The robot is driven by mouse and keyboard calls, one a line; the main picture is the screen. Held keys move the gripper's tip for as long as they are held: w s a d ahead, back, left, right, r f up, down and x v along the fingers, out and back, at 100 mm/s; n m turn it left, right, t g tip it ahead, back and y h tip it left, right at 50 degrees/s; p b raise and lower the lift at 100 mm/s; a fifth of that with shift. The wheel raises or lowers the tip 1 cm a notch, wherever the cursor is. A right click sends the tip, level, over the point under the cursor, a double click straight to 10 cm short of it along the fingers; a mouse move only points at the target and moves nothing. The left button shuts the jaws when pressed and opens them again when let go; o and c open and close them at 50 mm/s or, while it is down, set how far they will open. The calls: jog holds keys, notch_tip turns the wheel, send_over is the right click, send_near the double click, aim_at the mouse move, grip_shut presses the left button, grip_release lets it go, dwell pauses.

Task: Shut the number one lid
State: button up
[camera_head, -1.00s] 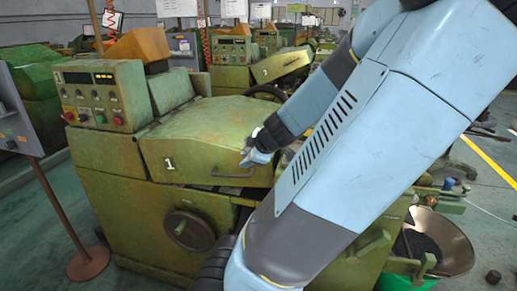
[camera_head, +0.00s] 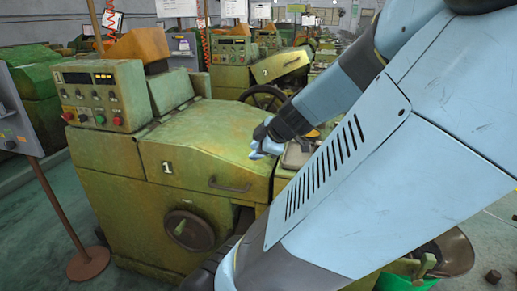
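The number one lid (camera_head: 205,145) is the worn green sloping cover of the nearest machine, marked with a white "1" at its front left. It lies down over the machine body, and I see no clear gap under its front edge. A dark curved handle (camera_head: 229,187) sits low on its front face. My gripper (camera_head: 262,150) is above the lid's right side, up and to the right of the handle. It is small and partly hidden by my wrist, so its finger opening does not show. Nothing is visible in it.
The control box (camera_head: 103,95) with buttons stands on the machine's left. A handwheel (camera_head: 188,231) is on the front and a dark wheel (camera_head: 263,98) behind the lid. A signpost (camera_head: 62,205) stands at left. My arm hides much of the right side.

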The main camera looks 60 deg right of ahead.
jog(key=shift+s+r, duration=0.25)
jog(key=shift+r, duration=0.05)
jog(key=shift+a, duration=0.1)
dwell(0.5)
jog(key=w+a+r+m+g, duration=0.1)
jog(key=a+r+m, duration=0.3)
jog(key=a, duration=1.2)
jog(key=w+a+r+m+g+y, duration=0.1)
jog(key=w+a+r+m, duration=0.3)
jog(key=a, duration=1.1)
notch_tip(320, 180, up, 2)
jog(key=shift+w+a+r+g, duration=0.1)
jog(key=shift+w+a+g, duration=0.25)
jog(key=shift+a+g, duration=0.05)
